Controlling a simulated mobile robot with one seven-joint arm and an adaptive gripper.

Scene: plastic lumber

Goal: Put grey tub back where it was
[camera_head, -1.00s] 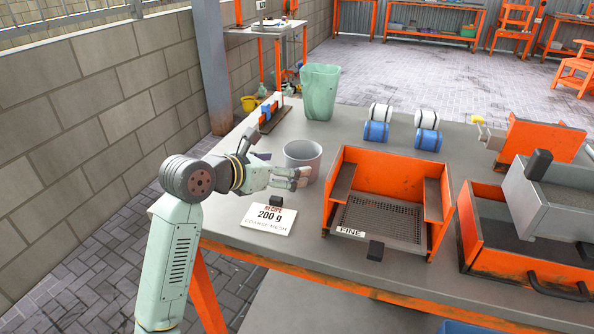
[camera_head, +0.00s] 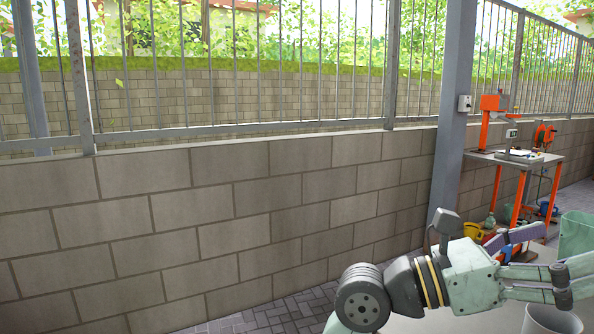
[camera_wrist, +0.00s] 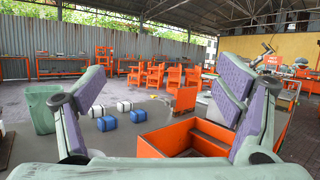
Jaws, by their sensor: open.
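The grey tub (camera_head: 552,320) shows only in part at the bottom right edge of the head view. Its rim is visible, and the rest is cut off by the frame. My gripper (camera_head: 566,280) is in front of and above the tub's rim in that view, its fingers pointing right. In the wrist view my gripper (camera_wrist: 165,90) is open, with its two padded fingers wide apart and nothing between them. The tub does not show in the wrist view.
The head view faces a block wall (camera_head: 220,220); a small orange-legged table (camera_head: 515,165) stands at right.

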